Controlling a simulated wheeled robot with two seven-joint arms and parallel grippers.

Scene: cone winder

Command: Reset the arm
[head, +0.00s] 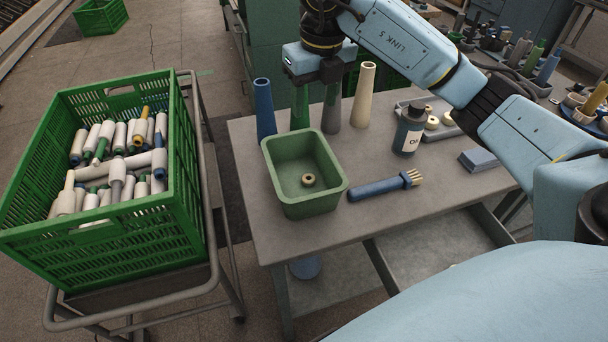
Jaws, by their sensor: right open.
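My right arm comes in from the right, bent across the top of the workbench. Its right gripper (316,80) points down at the back of the bench, open, with its fingers in front of or just above the tops of a green cone (300,110) and a grey cone (333,115). I cannot tell whether it touches them. Nothing shows held in it. My left gripper is not in view.
A green crate (190,215) of bobbins sits on a cart at left.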

